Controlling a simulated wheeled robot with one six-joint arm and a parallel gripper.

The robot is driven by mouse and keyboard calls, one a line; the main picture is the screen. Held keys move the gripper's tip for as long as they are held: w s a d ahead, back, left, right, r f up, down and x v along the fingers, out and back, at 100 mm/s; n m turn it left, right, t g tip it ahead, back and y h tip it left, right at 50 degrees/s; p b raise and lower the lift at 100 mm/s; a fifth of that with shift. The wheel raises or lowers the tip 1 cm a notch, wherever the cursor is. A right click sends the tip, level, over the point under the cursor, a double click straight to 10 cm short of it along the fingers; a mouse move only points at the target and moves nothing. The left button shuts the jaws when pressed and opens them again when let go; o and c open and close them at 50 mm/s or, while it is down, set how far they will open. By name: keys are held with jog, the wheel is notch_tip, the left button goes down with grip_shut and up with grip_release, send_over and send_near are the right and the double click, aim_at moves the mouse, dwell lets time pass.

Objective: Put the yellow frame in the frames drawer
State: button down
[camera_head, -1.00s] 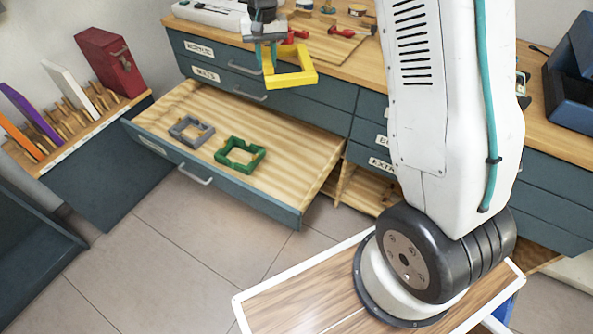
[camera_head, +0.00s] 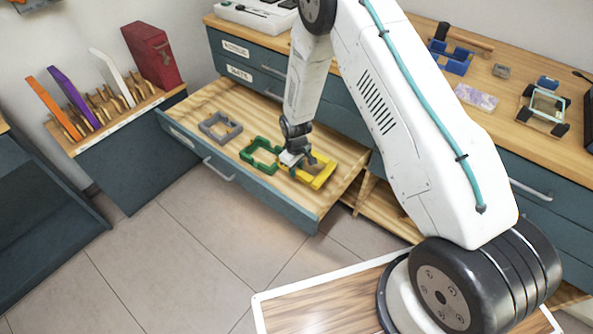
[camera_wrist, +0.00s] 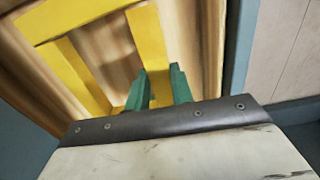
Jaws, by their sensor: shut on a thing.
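The yellow frame (camera_head: 322,176) is low inside the open drawer (camera_head: 263,205), at its right end. My gripper (camera_head: 296,163) is shut on the frame's near left side. In the wrist view, the green fingertips of my gripper (camera_wrist: 160,88) close around one bar of the yellow frame (camera_wrist: 75,72), with the drawer's wood floor behind. I cannot tell whether the frame touches the floor. A green frame (camera_head: 260,156) lies just left of the yellow one, and a grey frame (camera_head: 220,126) lies further left. The drawer's label is too small to read.
Shut drawers (camera_head: 245,82) stand above the open one. The workbench top (camera_head: 425,75) carries a blue holder (camera_head: 450,58) and a small wheeled chassis (camera_head: 545,106). Upright colored panels and a red case (camera_head: 150,53) stand on the left unit. Drawer room between frames is narrow.

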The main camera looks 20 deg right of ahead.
aim_at(296, 190)
jog(key=shift+s+f, duration=0.2)
jog(key=shift+f, duration=4.9)
jog(key=c, duration=1.1)
grip_release()
jog(key=shift+w, duration=0.1)
jog(key=shift+r, duration=4)
